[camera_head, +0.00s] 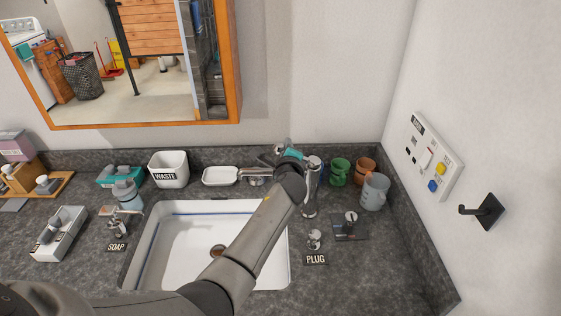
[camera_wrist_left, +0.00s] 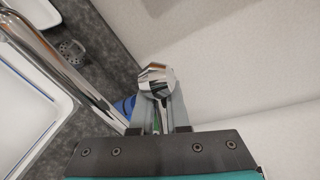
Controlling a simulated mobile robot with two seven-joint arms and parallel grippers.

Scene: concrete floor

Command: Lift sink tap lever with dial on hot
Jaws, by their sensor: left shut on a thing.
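My left arm reaches across the sink, and my left gripper (camera_head: 288,152) is at the top of the tap. In the left wrist view my gripper (camera_wrist_left: 155,106) is shut on the chrome lever (camera_wrist_left: 154,78), whose faceted end shows between the fingers. The chrome spout (camera_wrist_left: 62,68) runs along the left of that view. My arm hides part of the tap in the head view. The dial's setting cannot be read.
A plug knob (camera_head: 315,239) and a small lever on a dark plate (camera_head: 350,227) stand right of the sink. Green, brown and grey-blue cups (camera_head: 374,192) are close behind. The wall is close behind.

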